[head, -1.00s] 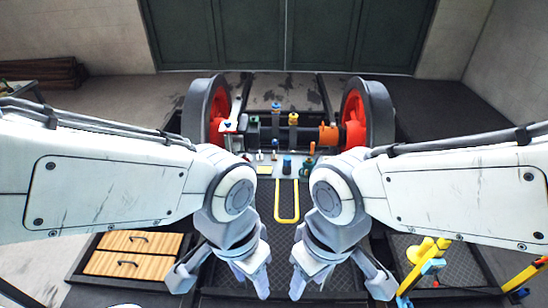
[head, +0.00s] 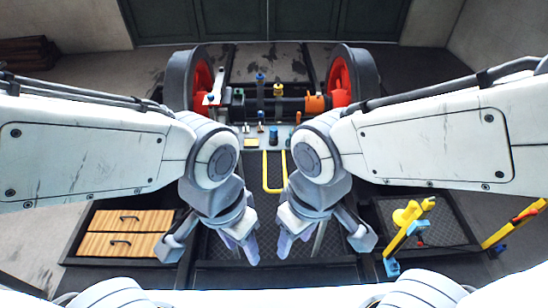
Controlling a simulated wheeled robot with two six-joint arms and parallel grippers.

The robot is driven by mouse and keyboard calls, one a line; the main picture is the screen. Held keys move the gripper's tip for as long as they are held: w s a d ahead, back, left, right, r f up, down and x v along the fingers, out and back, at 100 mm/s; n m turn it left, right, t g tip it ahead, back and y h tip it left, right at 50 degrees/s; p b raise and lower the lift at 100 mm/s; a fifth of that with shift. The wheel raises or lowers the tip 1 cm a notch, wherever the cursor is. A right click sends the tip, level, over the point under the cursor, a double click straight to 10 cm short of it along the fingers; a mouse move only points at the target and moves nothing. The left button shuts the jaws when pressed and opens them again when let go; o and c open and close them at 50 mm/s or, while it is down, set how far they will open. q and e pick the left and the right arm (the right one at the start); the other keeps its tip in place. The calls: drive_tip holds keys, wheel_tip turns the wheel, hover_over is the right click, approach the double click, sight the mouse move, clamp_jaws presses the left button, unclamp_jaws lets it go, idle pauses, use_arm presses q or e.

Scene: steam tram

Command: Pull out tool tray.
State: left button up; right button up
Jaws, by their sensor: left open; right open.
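No piece is plainly marked as the tool tray. Two light wooden drawer fronts with dark handles (head: 125,232) sit shut in a dark frame at the lower left. A yellow U-shaped bar (head: 273,189) lies on the dark patterned floor in the middle, between my arms. My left gripper (head: 241,250) is open and empty, pointing down over the patterned floor, right of the wooden drawers and apart from them. My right gripper (head: 298,245) is open and empty beside it, below and right of the yellow bar. Neither touches the drawers.
Two red-and-black wheels (head: 203,80) (head: 352,75) with an axle stand ahead. Small coloured levers (head: 278,90) and an orange part (head: 316,103) sit between them. A yellow post (head: 408,225) with blue pieces stands at the right, near a yellow bar (head: 513,222).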

drive_tip(key=w+a+f+n+t+y+b, duration=0.1)
drive_tip(key=w+f+n+t+b, duration=0.35)
drive_tip(key=w+f+b, duration=1.2)
drive_tip(key=w+f+n+t+y+b, duration=0.2)
drive_tip(key=w+f+n+t+b, duration=0.25)
drive_tip(key=w+f+b, duration=1.2)
drive_tip(key=w+d+f+n+t+y+b, duration=0.1)
drive_tip(key=w+d+f+n+y+b, duration=0.2)
drive_tip(key=f+b, duration=0.35)
drive_tip(key=w+f+n+y+b, duration=0.2)
drive_tip(key=w+f+n+b, duration=0.1)
drive_tip(key=w+f+b, duration=0.4)
drive_tip(key=w+d+f+n+t+y+b, duration=0.1)
drive_tip(key=w+d+f+n+y+b, duration=0.15)
drive_tip(key=f+b, duration=0.45)
drive_tip(key=f+b+x, duration=0.1)
drive_tip(key=b+x, duration=0.1)
drive_tip(key=x, duration=0.9)
drive_tip(key=shift+f+b, duration=0.25)
drive_tip(key=shift+b, duration=0.05)
drive_tip(key=shift+n, duration=0.25)
clamp_jaws()
